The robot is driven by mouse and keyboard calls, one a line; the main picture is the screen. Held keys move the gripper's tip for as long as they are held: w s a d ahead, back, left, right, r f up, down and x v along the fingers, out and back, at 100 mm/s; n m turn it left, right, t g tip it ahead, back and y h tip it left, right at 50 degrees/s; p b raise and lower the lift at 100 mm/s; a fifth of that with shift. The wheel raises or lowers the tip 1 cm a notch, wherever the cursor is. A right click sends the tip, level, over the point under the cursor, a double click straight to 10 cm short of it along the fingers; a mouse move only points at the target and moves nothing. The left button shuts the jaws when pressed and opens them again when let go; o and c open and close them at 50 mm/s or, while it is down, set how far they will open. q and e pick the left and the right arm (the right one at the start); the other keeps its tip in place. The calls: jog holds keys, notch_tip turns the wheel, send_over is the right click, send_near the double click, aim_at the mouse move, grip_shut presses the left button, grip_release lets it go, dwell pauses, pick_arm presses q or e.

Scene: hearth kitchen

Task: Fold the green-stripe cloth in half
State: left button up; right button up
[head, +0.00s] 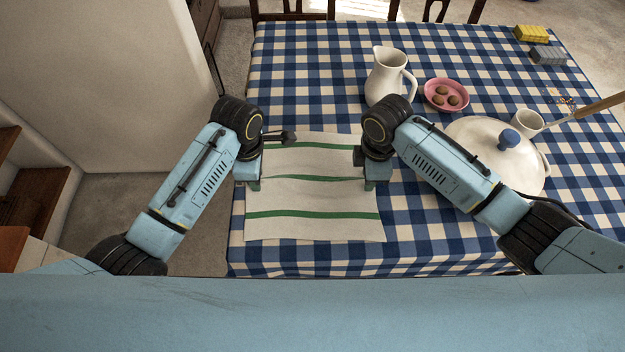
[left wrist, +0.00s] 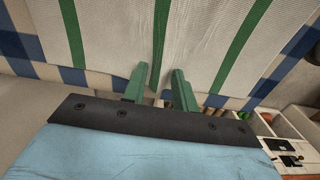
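The green-stripe cloth (head: 315,222) lies on the table's near left part. It is off-white with green stripes and has a slight ridge across its middle. My left gripper (head: 254,185) points down at the cloth's left edge, level with the ridge. In the left wrist view its two green fingers (left wrist: 160,82) stand apart, with the ridge and middle stripe running toward the gap between them. My right gripper (head: 372,184) is at the cloth's right edge, at about the same level. Its fingertips are too small and partly hidden to judge. My forearms cover parts near the far edge.
A blue-checked tablecloth (head: 300,85) covers the table. A white pitcher (head: 383,75), a pink dish (head: 447,94), a lidded white pot (head: 480,150) and a cup (head: 526,122) stand to the right. Yellow (head: 531,33) and grey (head: 548,55) sponge-like blocks lie at the far right.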

pick_arm(q)
grip_shut()
pick_arm(e)
grip_shut()
